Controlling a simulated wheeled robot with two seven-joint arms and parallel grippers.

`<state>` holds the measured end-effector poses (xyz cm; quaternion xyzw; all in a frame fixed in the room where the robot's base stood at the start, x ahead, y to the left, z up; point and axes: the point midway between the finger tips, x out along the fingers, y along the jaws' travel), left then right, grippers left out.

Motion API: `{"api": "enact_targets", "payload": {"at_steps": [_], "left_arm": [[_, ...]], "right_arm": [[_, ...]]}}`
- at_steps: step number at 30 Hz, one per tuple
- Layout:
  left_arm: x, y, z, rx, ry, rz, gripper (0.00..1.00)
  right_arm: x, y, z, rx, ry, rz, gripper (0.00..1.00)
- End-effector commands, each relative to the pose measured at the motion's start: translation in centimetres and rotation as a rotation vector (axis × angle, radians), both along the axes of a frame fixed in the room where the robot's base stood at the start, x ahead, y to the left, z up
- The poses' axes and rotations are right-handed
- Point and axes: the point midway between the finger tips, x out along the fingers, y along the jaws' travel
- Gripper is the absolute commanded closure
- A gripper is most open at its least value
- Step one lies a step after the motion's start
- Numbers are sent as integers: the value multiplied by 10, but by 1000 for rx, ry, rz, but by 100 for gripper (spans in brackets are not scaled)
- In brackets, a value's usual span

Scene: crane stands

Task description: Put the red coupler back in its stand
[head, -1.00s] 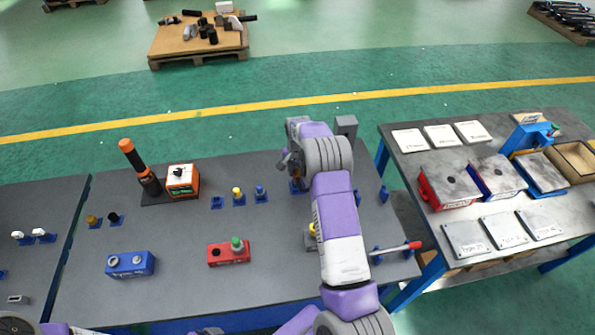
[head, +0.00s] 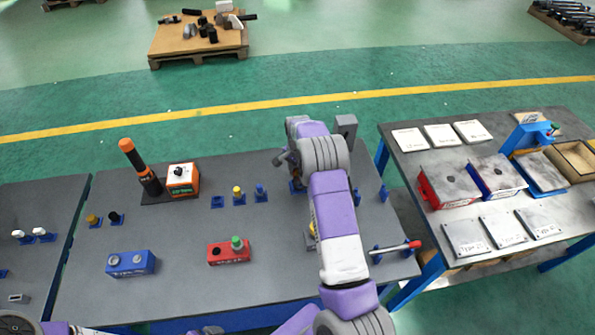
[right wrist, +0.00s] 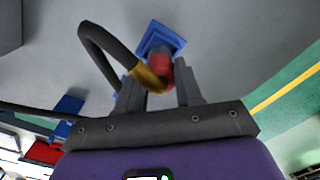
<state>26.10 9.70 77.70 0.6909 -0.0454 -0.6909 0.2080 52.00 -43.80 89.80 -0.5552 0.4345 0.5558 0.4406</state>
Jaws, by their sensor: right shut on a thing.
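The red coupler (right wrist: 158,68) is between the fingers of my right gripper (right wrist: 160,86) in the right wrist view. It has a yellow part (right wrist: 148,79), with a dark hose (right wrist: 92,42) looping off to the left. My right gripper is shut on the coupler. A blue stand (right wrist: 152,38) lies just beyond the red end, which overlaps it in the picture. I cannot tell whether the coupler is seated or only above it. In the head view the blue stand (head: 296,187) shows partly below my right gripper (head: 284,158). My left gripper is out of view.
Small blue holders, one with a yellow piece (head: 238,191), stand left of my right arm. A red box (head: 229,253) and a blue box (head: 131,263) are nearer the front. A grey block (head: 346,125) stands behind the arm. A red-handled tool (head: 412,245) lies right.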

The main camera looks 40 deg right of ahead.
Motion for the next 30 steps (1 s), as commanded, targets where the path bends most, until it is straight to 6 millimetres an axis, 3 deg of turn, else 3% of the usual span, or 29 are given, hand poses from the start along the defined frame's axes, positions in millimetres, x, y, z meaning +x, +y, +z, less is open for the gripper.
{"api": "enact_targets", "payload": {"at_steps": [27, 28, 30], "left_arm": [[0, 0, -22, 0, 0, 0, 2], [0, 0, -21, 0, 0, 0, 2], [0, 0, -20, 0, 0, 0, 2]], "right_arm": [[0, 0, -31, 0, 0, 0, 99], [0, 0, -30, 0, -1, 0, 62], [0, 0, -29, 0, -1, 0, 51]]}}
